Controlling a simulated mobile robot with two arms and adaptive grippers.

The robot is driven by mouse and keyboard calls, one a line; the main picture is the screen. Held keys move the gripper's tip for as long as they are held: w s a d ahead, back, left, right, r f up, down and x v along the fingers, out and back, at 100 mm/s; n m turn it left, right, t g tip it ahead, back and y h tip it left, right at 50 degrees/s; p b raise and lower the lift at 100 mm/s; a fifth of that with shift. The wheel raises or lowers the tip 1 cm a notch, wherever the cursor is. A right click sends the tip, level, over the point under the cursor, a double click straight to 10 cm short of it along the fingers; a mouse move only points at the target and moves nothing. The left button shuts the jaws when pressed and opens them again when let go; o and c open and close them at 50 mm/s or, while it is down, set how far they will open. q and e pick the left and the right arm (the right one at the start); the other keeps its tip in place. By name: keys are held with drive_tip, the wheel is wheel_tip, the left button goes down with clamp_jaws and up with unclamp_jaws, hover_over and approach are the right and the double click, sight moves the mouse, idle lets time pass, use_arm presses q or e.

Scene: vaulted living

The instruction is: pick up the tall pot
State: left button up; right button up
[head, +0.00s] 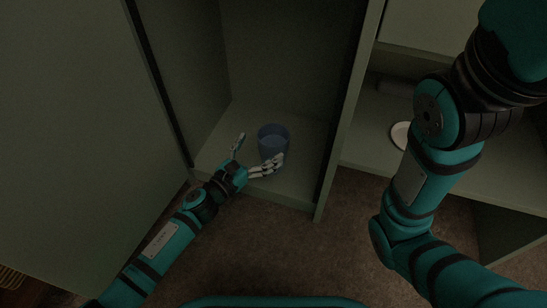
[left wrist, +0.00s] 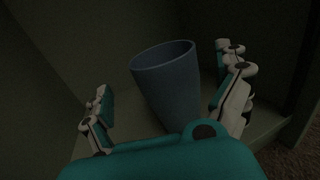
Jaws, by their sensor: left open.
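The tall pot (head: 272,143) is a plain blue cup-shaped vessel with an open top. It stands upright on the floor of a cabinet compartment in the head view. It also shows in the left wrist view (left wrist: 168,88), in the middle, with its lower part hidden behind my gripper. My left gripper (head: 257,155) is open at the front of the pot, with one finger to its left and the others at its right front side. In the left wrist view the fingers (left wrist: 166,105) stand on either side of the pot. Whether any finger touches it I cannot tell. My right gripper is not in view.
A white round object (head: 400,134) sits on the shelf beyond, partly behind my right arm. Carpet lies in front.

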sight(282, 130)
use_arm(q)
drive_tip(key=b+x, duration=0.2)
drive_tip(key=x, duration=0.1)
drive_tip(key=b+x, duration=0.1)
drive_tip(key=shift+w+d+f, duration=0.2)
drive_tip(key=shift+d+f, duration=0.1)
drive_tip(key=shift+d, duration=0.1)
drive_tip(key=shift+w+d+r, duration=0.1)
drive_tip(key=shift+w+d, duration=0.25)
drive_tip(key=shift+w, duration=0.05)
drive_tip(key=c, duration=1.5)
